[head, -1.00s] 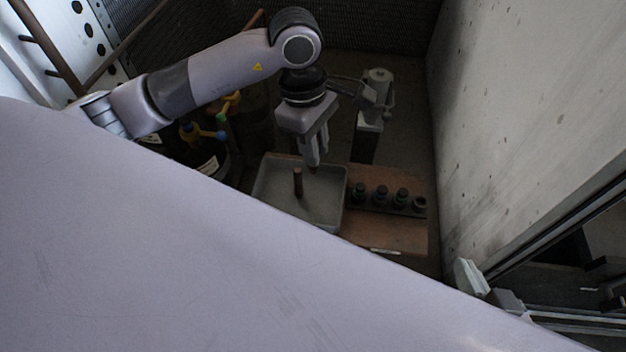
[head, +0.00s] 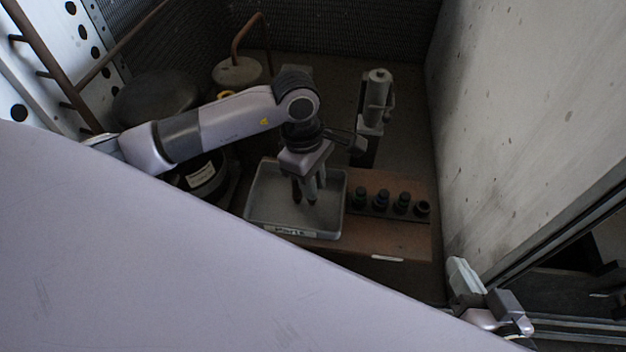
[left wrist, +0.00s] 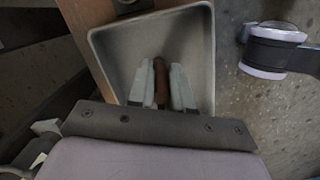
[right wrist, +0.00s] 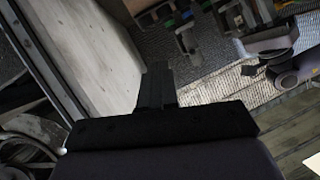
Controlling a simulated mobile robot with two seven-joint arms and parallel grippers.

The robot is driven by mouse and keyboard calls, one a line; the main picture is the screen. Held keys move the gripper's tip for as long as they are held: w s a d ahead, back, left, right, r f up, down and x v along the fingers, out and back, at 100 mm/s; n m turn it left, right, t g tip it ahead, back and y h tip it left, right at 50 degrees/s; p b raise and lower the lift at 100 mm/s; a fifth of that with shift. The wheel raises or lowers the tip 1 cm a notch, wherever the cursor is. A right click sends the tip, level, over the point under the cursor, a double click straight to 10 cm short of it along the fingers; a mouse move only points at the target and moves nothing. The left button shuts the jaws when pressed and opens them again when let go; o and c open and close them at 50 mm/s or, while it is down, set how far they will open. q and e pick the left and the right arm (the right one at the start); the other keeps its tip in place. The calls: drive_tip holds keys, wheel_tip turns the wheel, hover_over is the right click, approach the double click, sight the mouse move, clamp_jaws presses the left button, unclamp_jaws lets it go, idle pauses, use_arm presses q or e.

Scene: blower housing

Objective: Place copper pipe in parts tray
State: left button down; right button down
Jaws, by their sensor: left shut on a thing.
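The parts tray (head: 262,215) is a shallow grey tray with a label on its front rim. My left gripper (head: 311,190) points down inside the tray's outline, shut on a brown copper pipe. In the left wrist view the pipe (left wrist: 161,85) lies between the two fingers (left wrist: 163,88), over the tray floor (left wrist: 125,48). In the head view a dark brown upright rod (head: 297,190) shows just left of the fingers. I cannot tell whether the held pipe touches the floor. My right gripper (right wrist: 155,85) looks shut and empty, away from the tray.
A brown board (head: 410,240) lies under and right of the tray, with several dark round fittings (head: 382,199) in a row. A grey cylinder on a stand (head: 376,100) is behind. A concrete wall (head: 530,110) bounds the right. A bent copper pipe (head: 240,38) stands at the back.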

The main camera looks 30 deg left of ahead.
use_arm(q)
drive_tip(key=c, duration=1)
unclamp_jaws()
drive_tip(key=shift+f, duration=0.1)
drive_tip(key=shift+c, duration=0.2)
